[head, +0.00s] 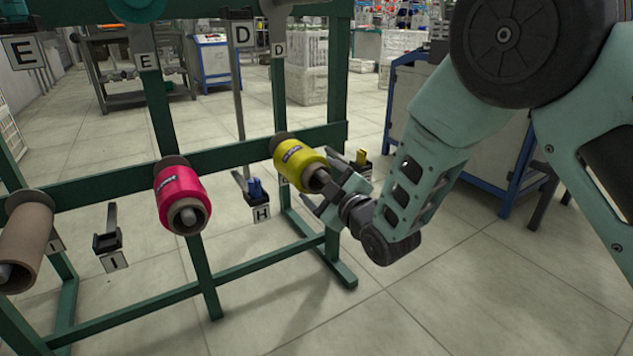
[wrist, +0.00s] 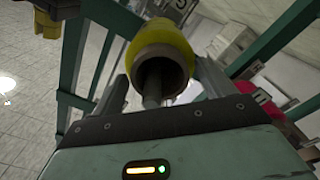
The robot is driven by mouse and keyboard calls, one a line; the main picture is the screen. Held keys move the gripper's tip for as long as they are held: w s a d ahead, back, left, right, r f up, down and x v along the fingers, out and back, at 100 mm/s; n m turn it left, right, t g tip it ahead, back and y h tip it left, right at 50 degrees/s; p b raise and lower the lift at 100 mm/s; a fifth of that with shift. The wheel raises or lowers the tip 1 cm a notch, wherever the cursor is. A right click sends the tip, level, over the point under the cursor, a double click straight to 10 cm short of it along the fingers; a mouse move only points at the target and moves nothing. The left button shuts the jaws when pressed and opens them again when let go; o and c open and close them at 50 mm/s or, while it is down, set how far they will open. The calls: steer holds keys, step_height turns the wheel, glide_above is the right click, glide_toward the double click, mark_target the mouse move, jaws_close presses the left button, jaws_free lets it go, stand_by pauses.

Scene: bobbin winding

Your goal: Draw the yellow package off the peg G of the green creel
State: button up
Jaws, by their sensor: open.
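The yellow package (head: 297,155) sits on a peg of the green creel (head: 240,155), its tube end facing my gripper. The label beside it is mostly hidden. My gripper (head: 337,183) is open at the near end of the package. In the wrist view the yellow package (wrist: 161,33) lies ahead between the two fingers of my gripper (wrist: 160,85). The peg (wrist: 151,97) shows inside its brown tube. I cannot tell whether the fingers touch the package.
A red package (head: 182,192) hangs on the creel to the left, and a bare brown tube (head: 25,240) further left. A blue-tipped holder marked H (head: 257,192) and an empty holder marked I (head: 109,240) stick out lower. The floor (head: 400,310) at front right is clear.

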steer(key=c, duration=0.9)
steer(key=shift+c, duration=0.4)
steer(key=shift+r, duration=0.15)
steer(key=shift+r, duration=0.15)
